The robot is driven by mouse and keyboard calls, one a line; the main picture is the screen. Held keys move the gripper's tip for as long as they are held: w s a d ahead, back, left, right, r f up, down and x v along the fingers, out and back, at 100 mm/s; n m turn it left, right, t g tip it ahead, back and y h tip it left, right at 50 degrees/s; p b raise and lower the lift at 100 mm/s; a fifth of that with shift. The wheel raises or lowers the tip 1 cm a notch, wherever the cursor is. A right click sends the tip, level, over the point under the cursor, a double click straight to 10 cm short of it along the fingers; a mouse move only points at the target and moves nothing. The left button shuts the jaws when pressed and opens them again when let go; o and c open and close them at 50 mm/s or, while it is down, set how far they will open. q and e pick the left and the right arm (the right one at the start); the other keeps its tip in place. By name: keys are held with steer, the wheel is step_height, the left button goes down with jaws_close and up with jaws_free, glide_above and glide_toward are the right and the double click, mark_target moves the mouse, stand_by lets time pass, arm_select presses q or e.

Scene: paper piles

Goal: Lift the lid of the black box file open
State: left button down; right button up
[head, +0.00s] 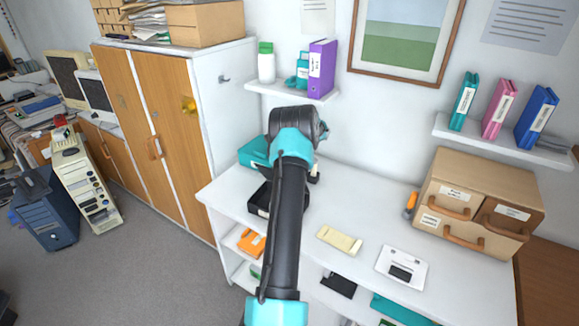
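The black box file (261,197) lies on the white worktop, left of the middle. My arm crosses in front of it, so only its left part shows clearly. I cannot tell how its lid stands. One arm of mine, which seems to be the left, rises from the bottom edge and bends at a dark joint above the worktop. A small dark part, which seems to be my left gripper (314,173), shows just right of the arm near the worktop. Its fingers are mostly hidden, and I cannot tell whether they hold anything. My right gripper is not in view.
A teal box (254,152) stands behind the box file. A cream item (339,240) and a white sheet with a dark pad (402,268) lie to the right. A cardboard drawer unit (478,204) stands at the right end. A tall cabinet (170,120) borders the left.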

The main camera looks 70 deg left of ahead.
arm_select(q)
steer(key=c, duration=0.9)
jaws_free()
